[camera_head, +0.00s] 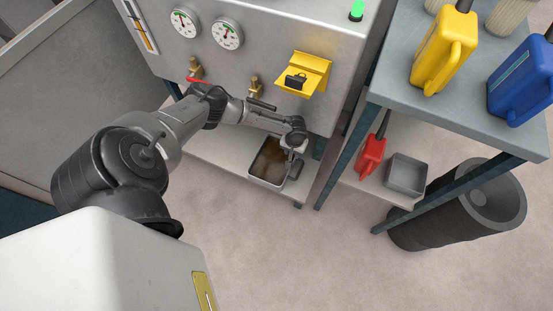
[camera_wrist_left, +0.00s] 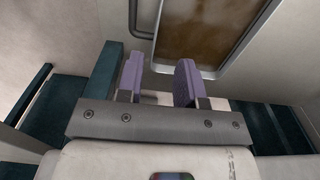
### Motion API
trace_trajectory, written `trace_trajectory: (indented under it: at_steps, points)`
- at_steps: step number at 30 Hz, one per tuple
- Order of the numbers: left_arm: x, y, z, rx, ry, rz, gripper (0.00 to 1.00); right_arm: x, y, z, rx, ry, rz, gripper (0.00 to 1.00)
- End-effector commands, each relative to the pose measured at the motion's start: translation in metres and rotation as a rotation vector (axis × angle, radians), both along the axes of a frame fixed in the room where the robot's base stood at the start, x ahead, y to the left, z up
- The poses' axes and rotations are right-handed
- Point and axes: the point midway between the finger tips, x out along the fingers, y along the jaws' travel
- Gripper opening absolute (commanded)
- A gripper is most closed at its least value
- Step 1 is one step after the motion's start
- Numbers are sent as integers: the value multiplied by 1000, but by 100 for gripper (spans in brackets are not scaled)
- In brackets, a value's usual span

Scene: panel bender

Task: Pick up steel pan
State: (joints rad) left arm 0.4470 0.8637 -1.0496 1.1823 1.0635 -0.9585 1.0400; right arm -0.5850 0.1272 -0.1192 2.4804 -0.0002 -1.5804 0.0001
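The steel pan (camera_head: 264,183) sits on the low shelf under the grey machine, with brown contents inside. My left arm reaches across to it, and my left gripper (camera_head: 294,168) points down at the pan's right side. In the left wrist view the pan (camera_wrist_left: 203,73) shows at the upper right. The two purple-grey fingers of my left gripper (camera_wrist_left: 159,82) stand apart there, beside the near corner of the pan's rim. No held object shows between them. Whether a finger touches the rim I cannot tell. My right gripper is not in view.
A blue-grey bench (camera_head: 400,85) on the right carries a yellow jug (camera_head: 445,50) and a blue jug (camera_head: 522,82). Its lower shelf holds a red can (camera_head: 370,156) and a grey bin (camera_head: 407,176). A dark barrel (camera_head: 450,225) stands beside it. The floor in front is clear.

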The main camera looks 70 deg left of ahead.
Motion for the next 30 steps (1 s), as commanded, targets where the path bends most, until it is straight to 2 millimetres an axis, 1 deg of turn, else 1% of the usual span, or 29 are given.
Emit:
trace_trajectory:
  at_steps: [1, 6, 9, 13, 22, 26, 30]
  points:
    - [-1, 0, -17, 1, 2, 0, 34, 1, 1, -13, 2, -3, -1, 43]
    - [-1, -1, -47, 0, 3, -1, 34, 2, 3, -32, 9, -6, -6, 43]
    - [0, 0, -60, 0, 3, -1, 34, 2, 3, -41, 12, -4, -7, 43]
    - [0, 0, -69, 1, 1, -3, 34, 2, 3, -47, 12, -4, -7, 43]
    - [0, 0, -77, 1, 1, -3, 34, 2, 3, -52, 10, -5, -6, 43]
    - [0, -1, -87, 2, 3, -3, 34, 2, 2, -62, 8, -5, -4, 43]
    - [1, -1, -101, 1, 2, -4, 34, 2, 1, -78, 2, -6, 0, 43]
